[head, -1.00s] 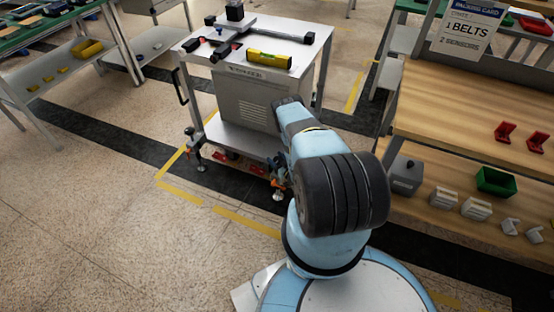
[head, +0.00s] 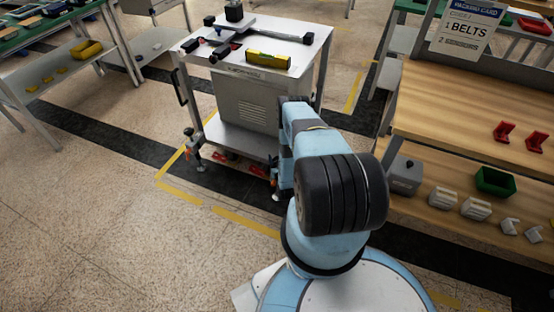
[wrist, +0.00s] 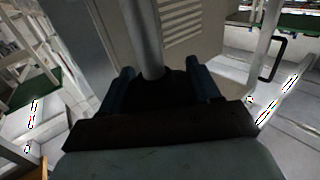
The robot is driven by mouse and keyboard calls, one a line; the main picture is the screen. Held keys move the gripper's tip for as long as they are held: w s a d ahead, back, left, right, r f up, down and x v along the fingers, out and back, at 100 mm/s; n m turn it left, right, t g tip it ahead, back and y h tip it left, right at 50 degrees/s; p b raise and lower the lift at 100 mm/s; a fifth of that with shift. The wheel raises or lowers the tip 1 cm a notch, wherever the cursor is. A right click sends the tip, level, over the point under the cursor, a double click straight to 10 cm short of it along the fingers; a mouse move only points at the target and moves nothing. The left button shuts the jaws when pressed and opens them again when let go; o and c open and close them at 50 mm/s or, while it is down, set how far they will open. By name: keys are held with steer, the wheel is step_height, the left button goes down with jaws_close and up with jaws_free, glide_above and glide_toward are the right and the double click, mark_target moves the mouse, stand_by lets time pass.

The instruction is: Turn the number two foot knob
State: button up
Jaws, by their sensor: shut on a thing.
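A white wheeled cart (head: 262,72) stands ahead, with adjustable feet under its legs. The front left foot (head: 195,150) is visible in the head view. The front right foot (head: 276,195) is partly hidden by my arm. In the wrist view, a grey leg (wrist: 146,38) comes down between my fingers into a dark foot knob (wrist: 163,85). My gripper (wrist: 161,85) is shut on that knob, one blue finger on each side. The head view hides the gripper behind my arm. I cannot read a number on the foot.
A yellow spirit level (head: 268,59) and a dark-ended bar (head: 240,40) lie on the cart top. A wooden shelf bench (head: 470,130) stands close on the right, with a green bin (head: 495,181). Open floor (head: 90,220) lies to the left.

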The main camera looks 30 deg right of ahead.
steer(key=shift+d+m+g+h, duration=0.1)
steer(key=shift+m+g+h, duration=0.2)
steer(key=shift+m+h, duration=0.3)
steer(key=shift+h, duration=0.3)
steer(key=o, duration=1)
steer(key=shift+s, duration=0.15)
steer(key=v, duration=1.3)
steer(key=shift+f, duration=0.4)
